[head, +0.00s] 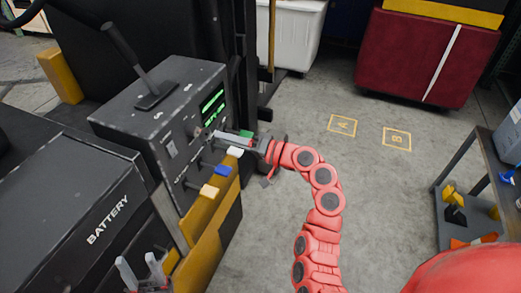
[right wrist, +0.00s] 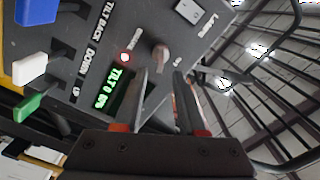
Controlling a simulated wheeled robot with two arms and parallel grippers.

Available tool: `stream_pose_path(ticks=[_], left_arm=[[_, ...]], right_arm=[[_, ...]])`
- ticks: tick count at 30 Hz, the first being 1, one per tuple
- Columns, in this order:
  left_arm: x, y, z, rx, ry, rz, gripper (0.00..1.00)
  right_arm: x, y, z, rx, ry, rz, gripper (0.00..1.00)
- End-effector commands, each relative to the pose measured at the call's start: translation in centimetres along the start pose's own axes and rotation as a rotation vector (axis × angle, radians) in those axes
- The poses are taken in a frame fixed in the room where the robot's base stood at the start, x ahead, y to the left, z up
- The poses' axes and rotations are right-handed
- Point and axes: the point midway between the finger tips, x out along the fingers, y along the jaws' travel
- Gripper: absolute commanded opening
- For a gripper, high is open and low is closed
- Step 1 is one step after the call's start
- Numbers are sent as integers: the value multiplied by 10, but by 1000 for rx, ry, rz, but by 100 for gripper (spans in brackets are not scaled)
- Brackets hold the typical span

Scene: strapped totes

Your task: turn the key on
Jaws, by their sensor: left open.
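The key (right wrist: 160,53) is a small grey-brown turning piece on the dark control panel (right wrist: 92,22). It shows in the right wrist view just beyond my right gripper (right wrist: 160,72), whose fingers are apart. The key lies in line with the gap between the fingertips, and I cannot tell whether they touch it. In the head view my right gripper (head: 218,136) reaches the panel's right face from the right and partly hides the key area. My left gripper (head: 140,262) is open and empty at the lower left, low beside the machine.
The panel has a lit green display (right wrist: 114,88), a red light (right wrist: 126,57) and a lights switch (right wrist: 188,10). Blue (head: 222,170), white (head: 235,151) and green (head: 246,134) lever knobs stick out close to my right gripper. A tall black lever (head: 125,48) stands on top.

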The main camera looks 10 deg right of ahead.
Motion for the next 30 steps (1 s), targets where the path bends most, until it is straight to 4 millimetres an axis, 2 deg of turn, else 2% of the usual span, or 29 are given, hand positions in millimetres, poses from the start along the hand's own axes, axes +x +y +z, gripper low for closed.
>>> stream_pose_path(ticks=[1,6,13,19,30], left_arm=[[-8,0,1,0,0,0,50],[-20,1,3,0,0,0,50],[-29,1,5,0,0,0,50],[-31,2,5,0,0,0,50],[-31,2,5,0,0,0,50]], right_arm=[[-16,5,0,-1,9,3,40],[-62,4,0,0,10,2,40],[-107,2,0,-1,5,1,40],[-122,1,-1,-1,4,1,40],[-122,0,0,-1,2,0,40]])
